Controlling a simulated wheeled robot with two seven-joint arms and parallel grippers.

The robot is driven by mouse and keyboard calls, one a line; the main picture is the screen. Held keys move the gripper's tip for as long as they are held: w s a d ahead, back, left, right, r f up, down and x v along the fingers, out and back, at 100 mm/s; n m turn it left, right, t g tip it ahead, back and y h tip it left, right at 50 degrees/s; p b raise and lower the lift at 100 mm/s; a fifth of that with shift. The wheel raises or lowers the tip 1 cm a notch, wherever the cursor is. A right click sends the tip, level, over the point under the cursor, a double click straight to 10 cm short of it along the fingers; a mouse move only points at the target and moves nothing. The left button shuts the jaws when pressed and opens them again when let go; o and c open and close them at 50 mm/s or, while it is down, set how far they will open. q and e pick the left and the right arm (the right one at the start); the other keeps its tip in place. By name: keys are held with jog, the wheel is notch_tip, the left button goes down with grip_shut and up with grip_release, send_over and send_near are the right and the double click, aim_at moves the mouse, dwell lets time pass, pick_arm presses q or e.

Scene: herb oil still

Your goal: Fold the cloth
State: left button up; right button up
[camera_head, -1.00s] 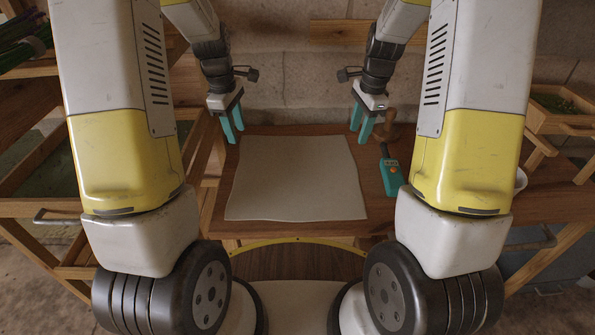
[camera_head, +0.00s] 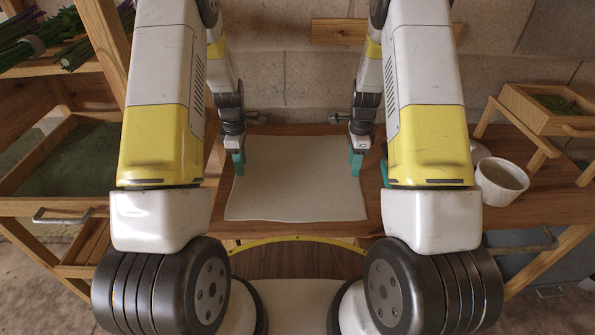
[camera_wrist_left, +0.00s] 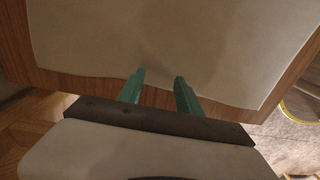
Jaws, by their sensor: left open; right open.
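A pale off-white cloth (camera_head: 297,185) lies flat and spread out on the wooden table. Whether either gripper touches the cloth cannot be told.
The wooden table (camera_head: 400,205) carries a white cup (camera_head: 502,180) to the right, beyond my right arm. A wooden tray with greens (camera_head: 550,105) stands at the far right. Wooden shelves with bundled herbs (camera_head: 30,40) are at the left. A stone wall is behind.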

pick_arm(q)
jog(key=shift+f, duration=0.2)
pick_arm(e)
jog(key=shift+f, duration=0.15)
dwell(0.5)
pick_arm(q)
jog(key=shift+c, duration=0.4)
pick_arm(e)
jog(key=shift+c, duration=0.4)
pick_arm(q)
grip_shut()
pick_arm(e)
grip_shut()
pick_arm(q)
jog(key=shift+p, duration=2.55)
